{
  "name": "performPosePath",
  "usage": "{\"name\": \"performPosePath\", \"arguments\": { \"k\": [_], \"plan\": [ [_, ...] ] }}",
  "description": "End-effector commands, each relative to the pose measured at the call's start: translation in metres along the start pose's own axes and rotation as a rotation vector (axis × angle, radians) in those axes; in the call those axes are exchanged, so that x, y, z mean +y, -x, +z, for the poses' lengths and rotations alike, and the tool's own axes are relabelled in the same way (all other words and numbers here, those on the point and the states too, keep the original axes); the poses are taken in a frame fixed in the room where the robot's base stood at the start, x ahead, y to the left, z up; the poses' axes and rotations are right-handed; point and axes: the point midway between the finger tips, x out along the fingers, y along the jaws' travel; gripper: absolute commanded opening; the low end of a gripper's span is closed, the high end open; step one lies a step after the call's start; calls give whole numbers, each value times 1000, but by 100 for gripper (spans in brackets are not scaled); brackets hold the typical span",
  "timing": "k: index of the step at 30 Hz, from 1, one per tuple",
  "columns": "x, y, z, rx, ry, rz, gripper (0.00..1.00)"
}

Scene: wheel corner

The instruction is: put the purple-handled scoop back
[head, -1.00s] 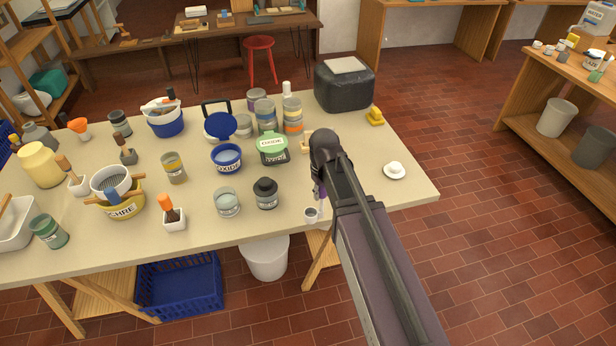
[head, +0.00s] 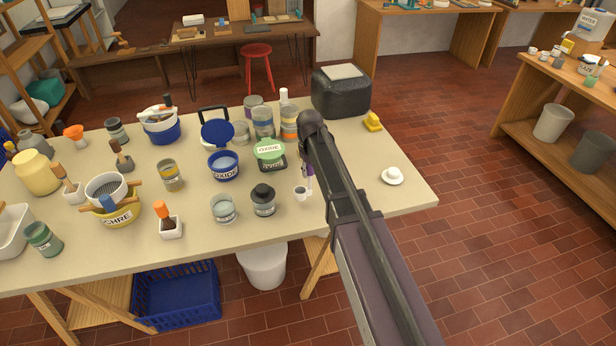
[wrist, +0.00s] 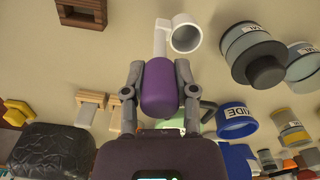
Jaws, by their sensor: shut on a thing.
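The scoop has a purple handle (wrist: 159,82) and a white cup (wrist: 186,36). My gripper (wrist: 160,92) is shut on the handle, one finger on each side, in the wrist view. In the head view the scoop's cup (head: 300,193) shows below the arm's end, right of the black-lidded jar (head: 263,203). The arm hides most of the handle and the fingers there. The scoop appears to be held above the table (head: 330,215), but its height is hard to tell. Which spot the scoop belongs to is not clear.
A black block-like container (head: 341,95) stands behind. A white dish (head: 392,177) sits right.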

Motion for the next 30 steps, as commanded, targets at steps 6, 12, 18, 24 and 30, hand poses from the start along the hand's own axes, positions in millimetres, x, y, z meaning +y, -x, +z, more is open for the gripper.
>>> {"name": "performPosePath", "arguments": {
  "k": [6, 12, 18, 24, 30],
  "plan": [
    [-1, 0, 0, 0, 1, 0, 0],
    [1, -1, -6, 0, 1, 0, 0],
    [3, -13, -13, 0, 1, 0, 0],
    [2, -30, -13, 0, 2, 0, 0],
    [2, -37, -13, 0, 2, 0, 0]
  ]
}}
